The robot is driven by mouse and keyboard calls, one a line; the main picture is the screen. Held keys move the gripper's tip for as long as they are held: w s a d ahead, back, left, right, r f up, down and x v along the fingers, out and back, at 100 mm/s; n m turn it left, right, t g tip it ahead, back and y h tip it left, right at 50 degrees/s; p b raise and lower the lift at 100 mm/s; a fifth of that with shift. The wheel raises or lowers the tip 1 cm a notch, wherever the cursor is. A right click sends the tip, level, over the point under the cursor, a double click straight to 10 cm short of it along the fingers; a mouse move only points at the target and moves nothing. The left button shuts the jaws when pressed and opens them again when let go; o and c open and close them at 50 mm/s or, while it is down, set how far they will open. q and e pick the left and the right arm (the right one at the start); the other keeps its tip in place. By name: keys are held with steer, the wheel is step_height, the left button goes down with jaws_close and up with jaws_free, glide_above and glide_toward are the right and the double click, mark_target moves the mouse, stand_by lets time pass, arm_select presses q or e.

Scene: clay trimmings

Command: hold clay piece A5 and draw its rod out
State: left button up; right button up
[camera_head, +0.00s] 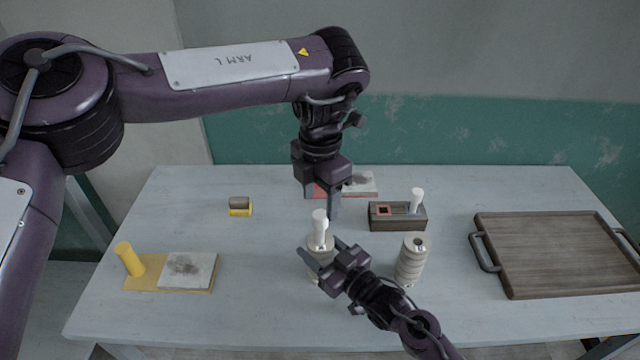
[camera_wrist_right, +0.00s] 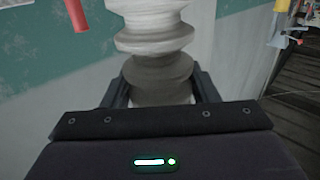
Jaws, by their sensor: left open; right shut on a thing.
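A pale ribbed clay piece (camera_head: 318,243) stands upright near the table's middle, with a white rod (camera_head: 320,217) sticking up from its top. My right gripper (camera_head: 322,254) is shut on this piece from the front. In the right wrist view, a stacked, ribbed clay body (camera_wrist_right: 158,75), dark below and white above, sits between the fingers. My left gripper (camera_head: 334,212) is open and points down just right of the rod; I cannot tell whether it touches it. A second ribbed piece (camera_head: 411,262), with a hole in its top, stands to the right. I can read no A5 label.
A dark block (camera_head: 398,221) holds a white rod (camera_head: 416,199) behind the second piece. A wooden tray (camera_head: 555,250) lies right. A yellow board (camera_head: 140,277) with a grey slab lies front left. A small yellow-based block (camera_head: 240,207) stands back left. The left-centre table is clear.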

mark_target(320, 214)
arm_select(q)
step_height(320, 214, down, 9)
stand_by(0.3)
steer(key=c, duration=1.1)
steer(key=shift+r, duration=1.15)
stand_by(0.5)
steer(key=shift+r, duration=2.35)
arm_select(e)
steer(key=o, duration=1.5)
